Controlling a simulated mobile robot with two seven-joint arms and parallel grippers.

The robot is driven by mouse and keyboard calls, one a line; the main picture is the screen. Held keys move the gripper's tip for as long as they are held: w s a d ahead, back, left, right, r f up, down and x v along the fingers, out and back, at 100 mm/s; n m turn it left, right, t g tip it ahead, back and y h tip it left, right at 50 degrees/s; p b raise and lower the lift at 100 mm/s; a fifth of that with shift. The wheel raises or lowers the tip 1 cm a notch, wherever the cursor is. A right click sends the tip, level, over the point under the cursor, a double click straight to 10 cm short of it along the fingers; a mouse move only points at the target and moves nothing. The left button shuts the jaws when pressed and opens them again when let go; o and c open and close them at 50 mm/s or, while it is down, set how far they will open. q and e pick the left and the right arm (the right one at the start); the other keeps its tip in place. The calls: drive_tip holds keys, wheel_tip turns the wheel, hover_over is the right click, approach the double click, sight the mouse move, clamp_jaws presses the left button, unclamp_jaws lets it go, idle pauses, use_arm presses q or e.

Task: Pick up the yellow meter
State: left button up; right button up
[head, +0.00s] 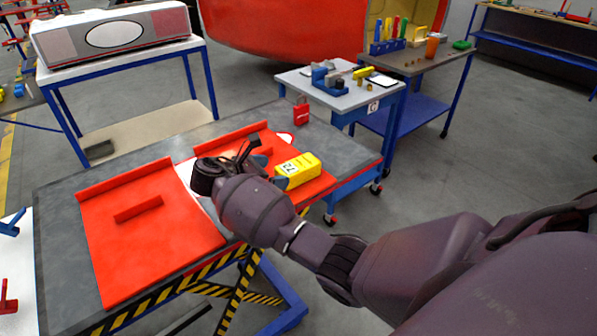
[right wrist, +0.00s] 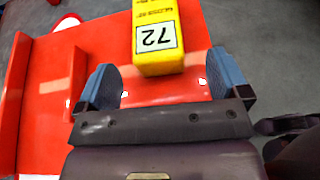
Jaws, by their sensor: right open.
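The yellow meter (head: 297,171) lies on the right red panel (head: 315,187) on the grey table. It has a white label reading 72. In the right wrist view the meter (right wrist: 158,50) is ahead of my right gripper (right wrist: 165,85), centred a little left between and beyond its two blue fingertips. My right gripper (head: 268,168) is open and empty, just left of the meter in the head view. I cannot tell whether a finger touches the meter. My left gripper is not in view.
A left red panel (head: 165,235) with a raised bar lies on the same grey table (head: 60,285). A red padlock-like item (head: 301,112) stands near the table's far edge. A small table (head: 300,80) with blue and yellow parts stands behind, and a white-and-red boxy nosecone (head: 115,33) sits on a bench.

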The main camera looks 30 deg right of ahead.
sight(290, 171)
drive_tip(key=shift+x, duration=3.5)
drive_tip(key=shift+w+f, duration=0.15)
drive_tip(key=shift+f, duration=0.05)
drive_tip(key=shift+c, duration=0.2)
drive_tip(key=shift+r, duration=0.1)
drive_tip(key=c, duration=1.3)
